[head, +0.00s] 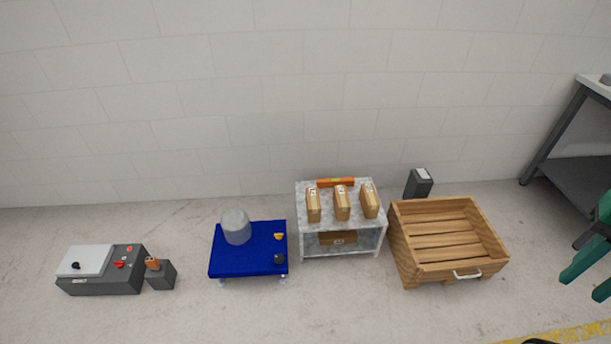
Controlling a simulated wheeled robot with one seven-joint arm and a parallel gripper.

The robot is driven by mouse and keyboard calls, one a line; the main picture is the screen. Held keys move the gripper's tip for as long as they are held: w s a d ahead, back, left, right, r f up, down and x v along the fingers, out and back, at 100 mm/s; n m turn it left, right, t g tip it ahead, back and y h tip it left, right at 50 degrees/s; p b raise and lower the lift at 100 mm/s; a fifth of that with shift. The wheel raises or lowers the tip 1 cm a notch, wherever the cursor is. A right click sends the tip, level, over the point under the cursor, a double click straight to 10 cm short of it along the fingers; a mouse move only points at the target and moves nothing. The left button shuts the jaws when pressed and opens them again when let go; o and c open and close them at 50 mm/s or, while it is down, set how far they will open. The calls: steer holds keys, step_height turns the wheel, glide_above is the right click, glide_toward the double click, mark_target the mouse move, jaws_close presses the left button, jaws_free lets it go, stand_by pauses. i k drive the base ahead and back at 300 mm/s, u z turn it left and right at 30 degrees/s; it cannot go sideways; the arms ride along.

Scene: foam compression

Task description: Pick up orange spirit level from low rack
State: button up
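The orange spirit level (336,183) lies flat along the back of the top of a low grey rack (308,246). It runs left to right, behind three upright brown boxes (341,203), which stand in front of it. My gripper (580,288) is at the right edge of the head view, partly cut off. Its two teal fingers are apart with floor showing between them, and nothing is seen in them. It is well to the right of the rack, beyond the wooden crate.
A wooden crate (402,252) stands right of the rack, with a dark grey box (419,183) behind. A blue platform (248,262) with a grey cylinder (236,227) stands left. A control box (97,283) is far left. A workbench (565,120) is at right. Front floor is clear.

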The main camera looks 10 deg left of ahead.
mark_target(349, 181)
steer(key=u, duration=0.25)
steer(key=i, duration=1.8)
steer(key=u, duration=0.2)
